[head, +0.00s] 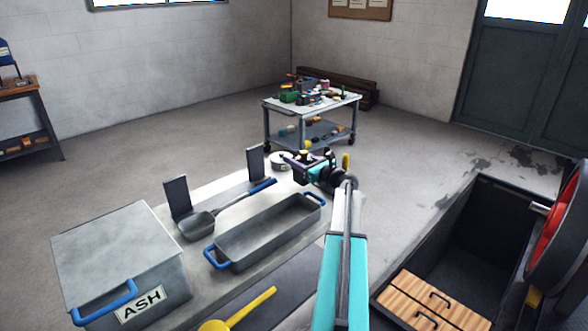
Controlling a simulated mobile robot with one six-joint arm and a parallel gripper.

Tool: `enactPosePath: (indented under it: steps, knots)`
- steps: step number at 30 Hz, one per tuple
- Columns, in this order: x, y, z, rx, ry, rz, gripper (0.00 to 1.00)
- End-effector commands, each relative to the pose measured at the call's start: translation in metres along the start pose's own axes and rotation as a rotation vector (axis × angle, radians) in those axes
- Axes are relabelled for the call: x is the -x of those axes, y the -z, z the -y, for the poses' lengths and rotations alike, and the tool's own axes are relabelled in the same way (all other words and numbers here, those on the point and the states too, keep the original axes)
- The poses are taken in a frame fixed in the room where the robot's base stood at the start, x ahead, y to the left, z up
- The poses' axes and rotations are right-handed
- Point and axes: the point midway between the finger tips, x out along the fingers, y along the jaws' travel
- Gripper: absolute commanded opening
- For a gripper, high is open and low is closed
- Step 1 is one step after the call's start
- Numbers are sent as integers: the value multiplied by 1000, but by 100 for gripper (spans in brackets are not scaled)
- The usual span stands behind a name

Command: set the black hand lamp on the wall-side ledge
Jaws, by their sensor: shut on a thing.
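My gripper (303,164) is at the end of my arm, above the far right end of the pale bench-like ledge (232,190). It is shut on a small dark thing that looks like the black hand lamp (302,155); the gripper hides much of it, and its tilt is unclear. The ledge carries a grey tray with blue handles (262,236), a blue-handled shovel (212,222) and a lidded ash box (122,262). I cannot tell whether this is the wall-side ledge. The held thing appears apart from the ledge.
Two dark upright plates (177,197) stand along the ledge's far edge. A round pale object (281,161) is just behind my gripper. A loaded trolley (311,112) stands beyond. An open pit (462,245) with wooden boards (452,303) lies right. Floor between is clear.

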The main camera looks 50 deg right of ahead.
Motion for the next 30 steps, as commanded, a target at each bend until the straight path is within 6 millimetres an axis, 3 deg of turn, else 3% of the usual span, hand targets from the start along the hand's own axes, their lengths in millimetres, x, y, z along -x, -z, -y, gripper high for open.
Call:
enactPosePath:
  steps: [11, 21, 30]
  knots:
    - [0, 2, 0, -1, 0, 2, 8]
    - [1, 32, 1, -2, 1, 2, 8]
    - [1, 36, 1, -1, 2, 3, 8]
